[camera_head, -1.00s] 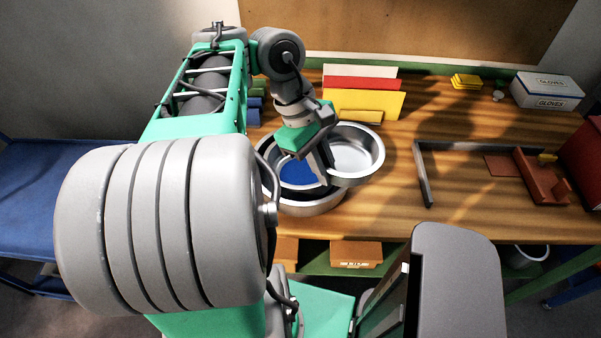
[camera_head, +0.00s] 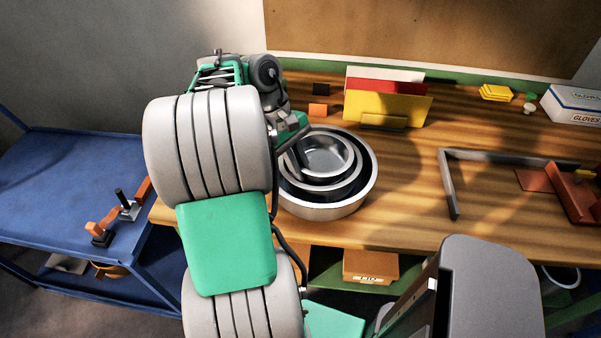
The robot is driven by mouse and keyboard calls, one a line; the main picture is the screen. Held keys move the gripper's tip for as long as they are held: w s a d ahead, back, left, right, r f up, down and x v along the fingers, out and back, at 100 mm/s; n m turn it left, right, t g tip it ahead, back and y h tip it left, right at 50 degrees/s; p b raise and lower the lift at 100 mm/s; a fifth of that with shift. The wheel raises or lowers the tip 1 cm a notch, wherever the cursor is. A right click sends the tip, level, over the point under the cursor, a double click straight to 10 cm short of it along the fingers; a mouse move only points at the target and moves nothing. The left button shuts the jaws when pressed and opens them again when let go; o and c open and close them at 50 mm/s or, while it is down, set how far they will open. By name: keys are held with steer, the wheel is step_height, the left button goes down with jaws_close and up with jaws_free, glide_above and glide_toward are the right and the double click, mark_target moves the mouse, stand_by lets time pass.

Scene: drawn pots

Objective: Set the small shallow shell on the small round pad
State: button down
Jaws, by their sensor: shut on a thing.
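A shallow silver metal shell (camera_head: 349,183) is in the middle of the bench, over or inside a larger round metal bowl (camera_head: 335,211). The rims look nearly concentric; I cannot tell whether the shell rests on anything. My gripper (camera_head: 297,160) is at the shell's left side, shut on its rim, with the fingers partly hidden by my arm. No small round pad is clearly visible now. The bowl's floor is hidden under the shell.
Yellow, red and white upright panels (camera_head: 385,100) stand behind the bowl. A grey angled frame (camera_head: 450,185) and red-brown parts (camera_head: 575,188) lie to the right, near a gloves box (camera_head: 575,104). Bench between bowl and frame is clear. A blue cart (camera_head: 75,190) stands left.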

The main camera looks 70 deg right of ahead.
steer(key=shift+r, duration=0.1)
steer(key=shift+f, duration=0.6)
steer(key=c, duration=1.8)
jaws_free()
steer(key=shift+o, duration=0.2)
